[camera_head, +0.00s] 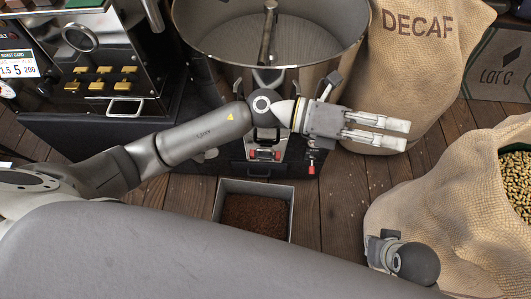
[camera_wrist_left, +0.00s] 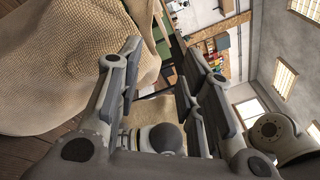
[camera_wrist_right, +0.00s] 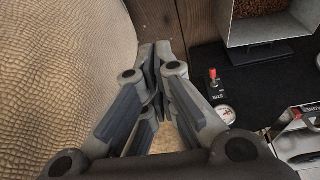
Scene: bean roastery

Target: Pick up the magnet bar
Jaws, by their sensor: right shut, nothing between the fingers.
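My left gripper (camera_head: 404,135) reaches in from the left, in front of the steel cooling drum, pointing right. Its fingers are apart and empty; the left wrist view also shows a clear gap between the fingers (camera_wrist_left: 165,62). My right gripper (camera_wrist_right: 158,58) is shut in the right wrist view, its fingertips together with nothing between them. It hangs beside a burlap sack and the black machine base. I cannot see the right fingers in the head view.
The steel drum (camera_head: 335,52) stands behind my left arm. A square metal bin (camera_head: 284,194) of brown beans sits on the wooden floor. A DECAF sack (camera_head: 425,75) and an open sack of pale beans (camera_head: 440,195) stand right.

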